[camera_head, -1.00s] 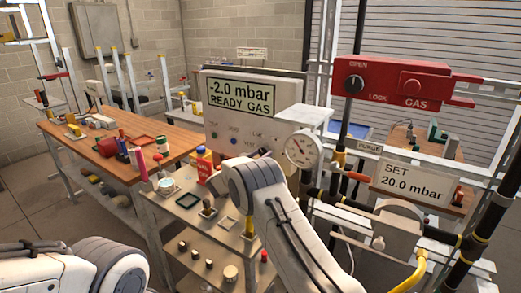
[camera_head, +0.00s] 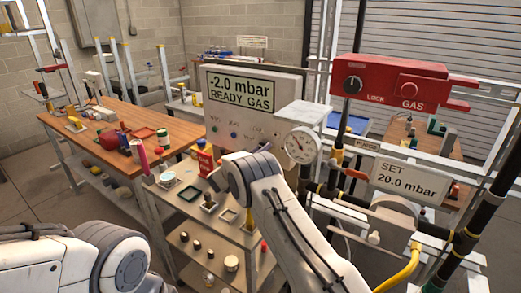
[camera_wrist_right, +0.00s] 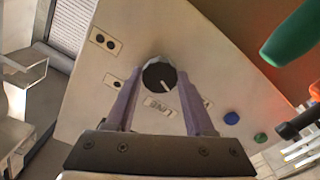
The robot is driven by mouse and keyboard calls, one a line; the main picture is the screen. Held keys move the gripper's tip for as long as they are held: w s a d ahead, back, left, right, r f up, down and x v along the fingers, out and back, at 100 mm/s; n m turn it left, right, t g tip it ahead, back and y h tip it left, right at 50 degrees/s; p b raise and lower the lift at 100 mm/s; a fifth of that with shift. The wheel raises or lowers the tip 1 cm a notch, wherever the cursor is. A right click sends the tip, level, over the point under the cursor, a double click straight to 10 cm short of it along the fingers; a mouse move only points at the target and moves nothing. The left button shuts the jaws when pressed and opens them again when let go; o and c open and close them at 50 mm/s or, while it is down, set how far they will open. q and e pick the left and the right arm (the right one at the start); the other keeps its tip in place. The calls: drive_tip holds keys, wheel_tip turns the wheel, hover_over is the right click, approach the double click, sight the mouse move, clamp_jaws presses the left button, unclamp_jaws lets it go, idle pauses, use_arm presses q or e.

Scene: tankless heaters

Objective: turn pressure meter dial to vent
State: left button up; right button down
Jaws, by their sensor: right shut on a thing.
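The pressure meter (camera_head: 275,92) is a pale box whose screen reads "-2.0 mbar READY GAS". In the right wrist view its pale front panel (camera_wrist_right: 110,65) fills the middle. In the head view my right arm hides this gripper and the dial. Only my left arm shows at the lower left; its gripper is out of view.
A round gauge (camera_head: 301,145) stands right of the meter. A red gas box (camera_head: 390,82) and a "SET 20.0 mbar" sign (camera_head: 408,181) are further right, with pipes below. A wooden workbench (camera_head: 120,125) with many items stands left. A metal cart (camera_head: 230,235) with small parts is below.

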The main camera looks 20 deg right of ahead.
drive_tip(key=shift+a, duration=0.1)
drive_tip(key=shift+c, duration=1.3)
unclamp_jaws()
drive_tip(key=b+v, duration=0.2)
drive_tip(key=v, duration=0.8)
drive_tip(key=shift+s+b, duration=0.2)
drive_tip(key=shift+b, duration=0.15)
drive_tip(key=shift+a, duration=0.15)
